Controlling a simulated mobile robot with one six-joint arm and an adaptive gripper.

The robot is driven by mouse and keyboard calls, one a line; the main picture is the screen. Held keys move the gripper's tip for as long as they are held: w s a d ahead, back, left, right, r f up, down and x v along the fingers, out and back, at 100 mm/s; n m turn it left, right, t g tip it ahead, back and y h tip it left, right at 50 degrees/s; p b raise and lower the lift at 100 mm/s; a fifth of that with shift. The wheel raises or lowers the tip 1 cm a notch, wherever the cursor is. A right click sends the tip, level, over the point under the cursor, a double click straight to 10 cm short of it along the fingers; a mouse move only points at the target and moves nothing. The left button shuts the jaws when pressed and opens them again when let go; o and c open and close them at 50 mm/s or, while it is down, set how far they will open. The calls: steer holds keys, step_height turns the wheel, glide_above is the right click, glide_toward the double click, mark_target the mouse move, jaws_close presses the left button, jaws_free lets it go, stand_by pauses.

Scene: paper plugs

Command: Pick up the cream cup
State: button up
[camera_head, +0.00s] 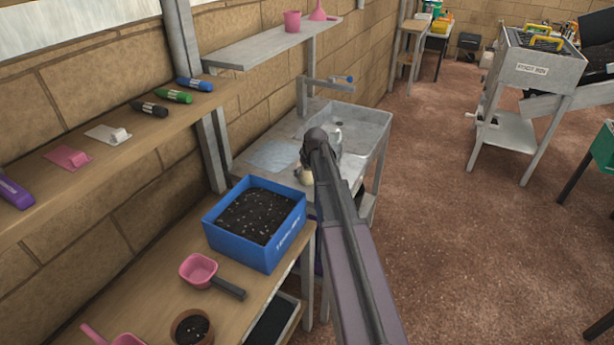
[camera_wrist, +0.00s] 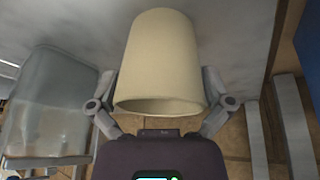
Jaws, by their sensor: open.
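The cream cup (camera_wrist: 160,60) is large in the wrist view, between the two spread fingers of my gripper (camera_wrist: 160,80). The fingers stand at either side of it; I cannot tell whether either one touches it. My gripper is open. In the head view, a small part of the cream cup (camera_head: 304,176) shows on the grey bench, just left of my arm. My arm hides the rest of it, and the fingers are not clear there.
A grey sink (camera_head: 365,125) with a tap lies beyond the cup; its basin (camera_wrist: 50,105) fills the wrist view's left side. A blue crate of soil (camera_head: 285,252) stands nearer, beside a pink scoop (camera_head: 200,270). A shelf (camera_head: 250,48) and wall lie left. Open floor lies right.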

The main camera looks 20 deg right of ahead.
steer(key=c, duration=1)
steer(key=shift+r, duration=0.15)
steer(key=shift+c, duration=0.2)
step_height(320, 180, up, 3)
steer(key=p, duration=0.3)
steer(key=shift+r+p, duration=0.15)
steer(key=shift+p, duration=0.15)
steer(key=s+d, duration=0.3)
steer(key=d, duration=0.1)
steer(key=s+d+r+p, duration=0.1)
steer(key=s+d, duration=0.2)
steer(key=d, duration=0.1)
steer(key=s+d, duration=0.4)
steer(key=shift+d+r, duration=0.2)
steer(key=shift+d, duration=0.05)
